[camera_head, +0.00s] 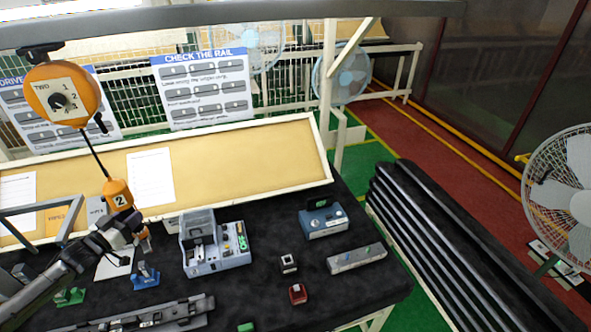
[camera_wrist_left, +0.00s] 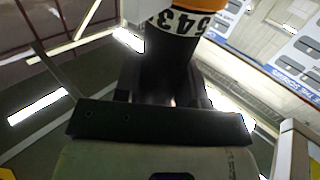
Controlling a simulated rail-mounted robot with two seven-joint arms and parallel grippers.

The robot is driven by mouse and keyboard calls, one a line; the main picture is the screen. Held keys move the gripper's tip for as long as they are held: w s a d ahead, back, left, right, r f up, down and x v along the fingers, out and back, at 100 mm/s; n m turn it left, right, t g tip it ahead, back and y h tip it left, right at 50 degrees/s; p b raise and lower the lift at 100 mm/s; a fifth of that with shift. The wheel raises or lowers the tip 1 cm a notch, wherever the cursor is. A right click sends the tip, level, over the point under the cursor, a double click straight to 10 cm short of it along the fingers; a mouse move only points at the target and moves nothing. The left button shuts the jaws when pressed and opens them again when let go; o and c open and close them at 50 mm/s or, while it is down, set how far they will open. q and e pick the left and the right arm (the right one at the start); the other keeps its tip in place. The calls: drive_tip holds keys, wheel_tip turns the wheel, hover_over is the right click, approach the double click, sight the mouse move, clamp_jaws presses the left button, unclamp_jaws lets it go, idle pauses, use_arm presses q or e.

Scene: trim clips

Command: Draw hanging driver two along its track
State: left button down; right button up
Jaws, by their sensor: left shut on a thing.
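Hanging driver two (camera_head: 118,195) has an orange top marked "2" and hangs on a dark cable below the round orange balancer (camera_head: 62,95) marked "TWO". The balancer hangs from an overhead rail (camera_head: 230,12). My left gripper (camera_head: 130,224) is shut on the driver below its orange top, above the dark bench. In the left wrist view, the driver's dark body (camera_wrist_left: 168,75) stands between the fingers, with a white numbered band and orange above it. The gripper hides part of the driver's lower body. My right gripper is not in view.
The dark bench (camera_head: 225,293) carries a grey fixture (camera_head: 215,250), a blue-grey box (camera_head: 323,219), a grey strip (camera_head: 356,258) and small blocks. A tan sloped board (camera_head: 230,165) stands behind. Dark stacked strips (camera_head: 440,250) lie at right. Air right of the driver is clear.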

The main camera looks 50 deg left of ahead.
use_arm(q)
wheel_tip(320, 180, down, 4)
drive_tip(key=shift+r+b, duration=0.1)
drive_tip(key=shift+b, duration=0.45)
drive_tip(key=shift+d+r+p, duration=0.1)
drive_tip(key=shift+r+p, duration=0.75)
drive_tip(key=shift+r, duration=0.2)
drive_tip(key=c, duration=0.6)
unclamp_jaws()
drive_tip(key=shift+f, duration=0.1)
